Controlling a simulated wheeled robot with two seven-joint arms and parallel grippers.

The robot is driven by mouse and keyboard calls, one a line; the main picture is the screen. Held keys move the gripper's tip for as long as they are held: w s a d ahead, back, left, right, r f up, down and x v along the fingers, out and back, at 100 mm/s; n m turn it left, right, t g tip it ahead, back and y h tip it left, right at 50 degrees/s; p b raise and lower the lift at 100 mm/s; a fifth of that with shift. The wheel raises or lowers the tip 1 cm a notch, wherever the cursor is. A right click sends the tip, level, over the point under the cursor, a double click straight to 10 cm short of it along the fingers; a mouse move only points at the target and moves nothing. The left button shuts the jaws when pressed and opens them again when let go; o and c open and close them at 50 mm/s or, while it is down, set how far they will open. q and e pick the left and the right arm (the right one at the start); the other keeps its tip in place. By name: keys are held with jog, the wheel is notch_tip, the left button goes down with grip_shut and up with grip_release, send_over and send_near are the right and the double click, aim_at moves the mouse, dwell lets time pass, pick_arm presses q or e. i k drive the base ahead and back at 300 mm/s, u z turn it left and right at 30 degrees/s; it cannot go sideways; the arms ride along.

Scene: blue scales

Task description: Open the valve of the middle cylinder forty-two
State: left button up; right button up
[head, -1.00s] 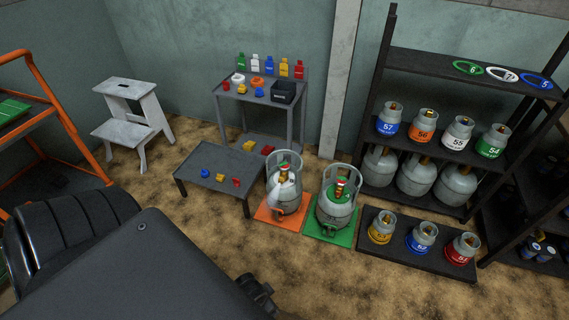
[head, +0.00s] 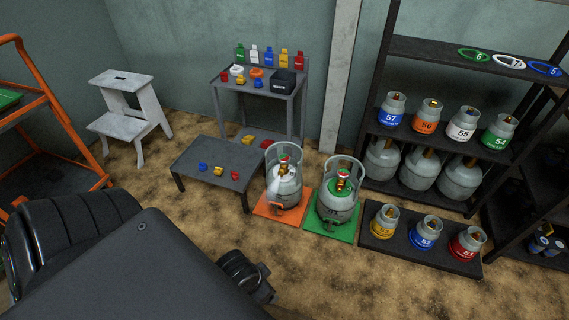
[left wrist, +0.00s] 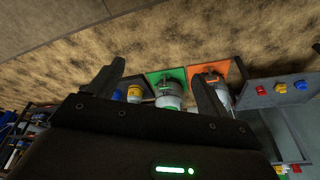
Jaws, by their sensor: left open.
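No number 42 is readable on any cylinder. A grey cylinder with a collar (head: 284,192) stands upright on an orange mat (head: 264,209). A grey cylinder with a green top (head: 337,205) stands on a green mat (head: 346,234); each shows red and brass fittings at its top. The blue-banded cylinder (head: 424,238) is the middle of three small ones on a low black stand. In the left wrist view, my left gripper (left wrist: 160,82) is open and empty, with the green mat (left wrist: 178,74) and orange mat (left wrist: 222,67) beyond its fingers. My right gripper is not seen.
A low grey table (head: 195,157) with small coloured parts stands left of the mats. Behind it are a workbench (head: 281,94) and a step stool (head: 135,127). A black rack (head: 425,152) with cylinders stands right. The sandy floor in front is clear.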

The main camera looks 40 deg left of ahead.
aim_at(283, 159)
jog(key=k, duration=0.65)
jog(key=u, duration=0.8)
jog(key=i, duration=1.7)
jog(key=z, duration=0.8)
